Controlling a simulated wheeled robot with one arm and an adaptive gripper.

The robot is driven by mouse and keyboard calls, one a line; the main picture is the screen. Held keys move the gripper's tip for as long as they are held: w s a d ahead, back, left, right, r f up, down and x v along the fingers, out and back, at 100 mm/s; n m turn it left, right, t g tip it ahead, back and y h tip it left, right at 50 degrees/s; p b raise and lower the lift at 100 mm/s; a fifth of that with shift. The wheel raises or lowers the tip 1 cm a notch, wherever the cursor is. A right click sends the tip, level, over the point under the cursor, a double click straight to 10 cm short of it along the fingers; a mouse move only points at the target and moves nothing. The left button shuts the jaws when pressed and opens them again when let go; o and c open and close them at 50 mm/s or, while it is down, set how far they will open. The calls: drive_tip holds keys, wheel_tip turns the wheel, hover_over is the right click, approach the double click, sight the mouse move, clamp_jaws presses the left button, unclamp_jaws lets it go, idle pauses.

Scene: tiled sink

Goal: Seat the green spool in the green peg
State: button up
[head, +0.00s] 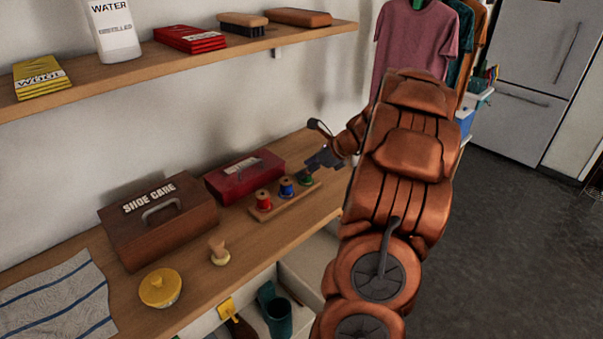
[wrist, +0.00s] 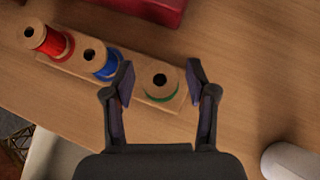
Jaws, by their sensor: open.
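The green spool (wrist: 161,82) stands upright at the right end of a wooden peg board (wrist: 148,106), between the open fingers of my gripper (wrist: 158,85) in the wrist view. The fingers lie on either side of it, with a gap to each. Its wooden top with a dark centre hole faces the camera; whether it sits fully down on its peg is hidden. In the head view the green spool (head: 304,179) shows partly below my gripper (head: 316,162). The blue spool (wrist: 101,63) and red spool (wrist: 50,42) stand on the same board to the left.
A red box (head: 245,175) stands behind the board. A brown shoe care box (head: 158,222), a small wooden-handled item (head: 219,252) and a yellow round tin (head: 160,288) are to the left. A white rounded object (wrist: 290,160) is at the lower right in the wrist view.

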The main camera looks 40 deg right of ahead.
drive_tip(key=b+v, duration=0.1)
drive_tip(key=v, duration=0.8)
drive_tip(key=s+a+n+g+y, duration=0.1)
drive_tip(key=s+a+n+g, duration=0.15)
drive_tip(key=a+n, duration=0.9)
drive_tip(key=s+a+n+g, duration=0.1)
drive_tip(key=a+n+g, duration=0.3)
drive_tip(key=a, duration=1.5)
drive_tip(key=s+a+f+n+g+h, duration=0.2)
drive_tip(key=s+a+n, duration=0.2)
drive_tip(key=s+n, duration=0.4)
drive_tip(key=s+a+f+n+g+h, duration=0.1)
drive_tip(key=s+a+f+n+h, duration=0.1)
drive_tip(key=s+a+n, duration=0.3)
drive_tip(key=s+n, duration=0.3)
drive_tip(key=s, duration=0.4)
drive_tip(key=shift+f+g, duration=0.35)
drive_tip(key=shift+f, duration=0.05)
drive_tip(key=shift+a, duration=0.1)
wheel_tip(320, 180, up, 3)
drive_tip(key=p, duration=0.3)
